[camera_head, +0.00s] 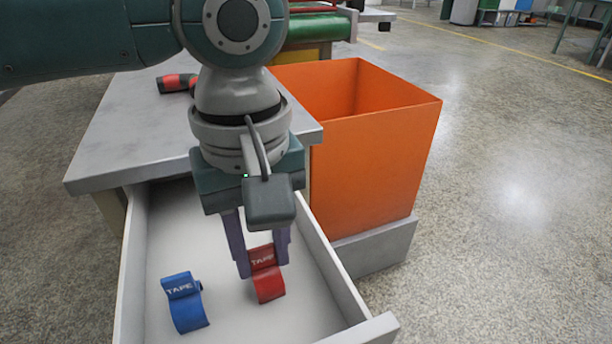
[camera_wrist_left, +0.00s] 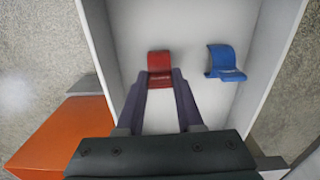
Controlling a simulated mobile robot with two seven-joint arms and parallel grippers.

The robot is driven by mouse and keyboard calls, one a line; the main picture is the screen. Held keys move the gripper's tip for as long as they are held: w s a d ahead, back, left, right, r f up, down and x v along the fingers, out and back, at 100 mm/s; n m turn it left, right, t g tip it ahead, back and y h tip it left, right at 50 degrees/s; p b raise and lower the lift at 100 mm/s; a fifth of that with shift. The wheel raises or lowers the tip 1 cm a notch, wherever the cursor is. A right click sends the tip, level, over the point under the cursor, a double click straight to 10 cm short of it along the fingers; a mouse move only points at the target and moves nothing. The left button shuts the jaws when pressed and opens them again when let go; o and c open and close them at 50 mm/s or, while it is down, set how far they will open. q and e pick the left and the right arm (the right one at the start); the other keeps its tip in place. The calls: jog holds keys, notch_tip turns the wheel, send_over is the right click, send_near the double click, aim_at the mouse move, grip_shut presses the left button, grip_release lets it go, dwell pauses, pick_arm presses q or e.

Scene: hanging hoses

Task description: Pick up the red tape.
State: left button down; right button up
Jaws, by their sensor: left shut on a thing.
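The red tape (camera_head: 268,283) is in the open white drawer (camera_head: 365,332), with its label part between the fingers of my left gripper (camera_head: 262,262). My left gripper is shut on it. In the left wrist view, the red tape (camera_wrist_left: 159,64) sits between the tips of the two purple fingers (camera_wrist_left: 160,78). I cannot tell whether the tape still touches the drawer floor. A blue tape (camera_head: 184,301) lies to the left in the drawer; it shows on the right in the left wrist view (camera_wrist_left: 225,62). My right gripper is not in view.
An orange bin (camera_head: 370,160) stands right of the drawer on a grey base. The drawer walls rise close around the gripper. A grey tabletop (camera_head: 130,135) is behind, with a red and black tool (camera_head: 176,83) on it. The floor at the right is clear.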

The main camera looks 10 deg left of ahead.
aim_at(261, 247)
pick_arm(q)
notch_tip(261, 247, up, 20)
jog(key=p, duration=0.8)
jog(key=shift+p, duration=0.3)
jog(key=c, duration=1.2)
grip_release()
grip_shut()
